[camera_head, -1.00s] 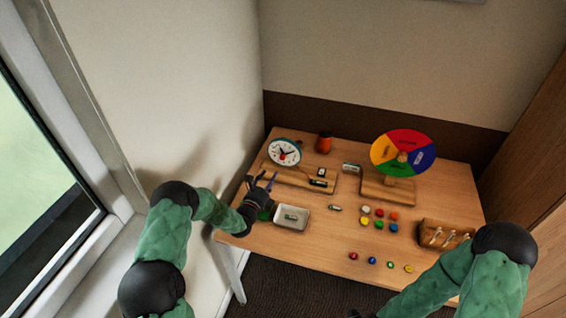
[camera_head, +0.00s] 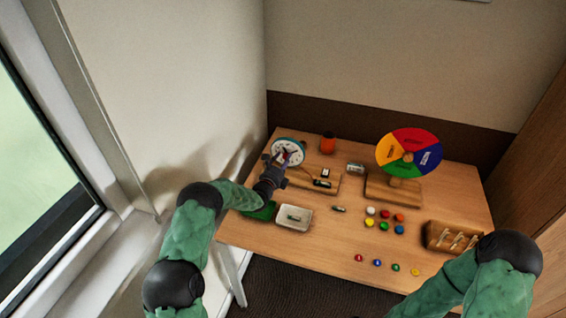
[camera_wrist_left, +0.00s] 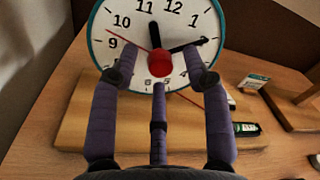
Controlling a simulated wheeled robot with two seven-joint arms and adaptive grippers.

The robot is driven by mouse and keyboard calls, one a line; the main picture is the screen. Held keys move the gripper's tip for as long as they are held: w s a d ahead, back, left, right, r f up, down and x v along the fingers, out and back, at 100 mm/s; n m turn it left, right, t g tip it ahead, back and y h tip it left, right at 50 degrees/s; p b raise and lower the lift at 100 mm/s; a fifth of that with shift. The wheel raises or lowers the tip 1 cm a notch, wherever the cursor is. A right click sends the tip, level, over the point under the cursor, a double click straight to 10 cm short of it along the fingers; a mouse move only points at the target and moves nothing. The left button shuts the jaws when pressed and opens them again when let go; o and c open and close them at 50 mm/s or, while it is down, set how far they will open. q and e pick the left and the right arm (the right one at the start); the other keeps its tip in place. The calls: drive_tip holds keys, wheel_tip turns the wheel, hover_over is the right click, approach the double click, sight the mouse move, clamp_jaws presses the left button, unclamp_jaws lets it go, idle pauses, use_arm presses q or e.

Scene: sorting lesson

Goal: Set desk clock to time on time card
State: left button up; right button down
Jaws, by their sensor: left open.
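The desk clock (camera_head: 284,146), with a white face and teal rim, stands upright on a wooden base (camera_head: 302,180) at the back left. In the left wrist view the clock (camera_wrist_left: 181,19) fills the top, with a red knob (camera_wrist_left: 160,63) at its centre. A short black hand points up between 11 and 12, a longer one toward 2, and a thin red hand crosses the face. My left gripper (camera_wrist_left: 160,68) is open, its fingers around the knob in view; contact is unclear. A small pale card-like piece (camera_head: 326,173) lies on the base; its writing is unreadable. My right gripper is out of view.
A dark piece with a green display (camera_wrist_left: 245,129) lies on the base. A white tray (camera_head: 294,226), a green piece (camera_head: 262,211), coloured discs and a colour wheel (camera_head: 408,140) share the table. An orange jar (camera_head: 328,143) stands behind. The left wall is close.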

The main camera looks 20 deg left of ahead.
use_arm(q)
drive_tip(key=shift+c, duration=0.3)
clamp_jaws()
drive_tip(key=m+p, duration=0.1)
drive_tip(key=m, duration=0.2)
drive_tip(key=shift+r+m+p, duration=0.15)
drive_tip(key=shift+m+p, duration=0.15)
drive_tip(key=shift+m, duration=0.1)
drive_tip(key=m+p, duration=0.1)
drive_tip(key=m, duration=0.4)
drive_tip(key=shift+g+y+p, duration=0.3)
drive_tip(key=shift+y+p, duration=0.1)
drive_tip(key=m+p, duration=0.1)
drive_tip(key=m, duration=0.3)
drive_tip(key=shift+d+y, duration=0.1)
drive_tip(key=shift+y, duration=0.2)
drive_tip(key=m+p, duration=0.2)
drive_tip(key=m, duration=0.2)
drive_tip(key=shift+d+m+y, duration=0.1)
drive_tip(key=shift+m+y, duration=0.2)
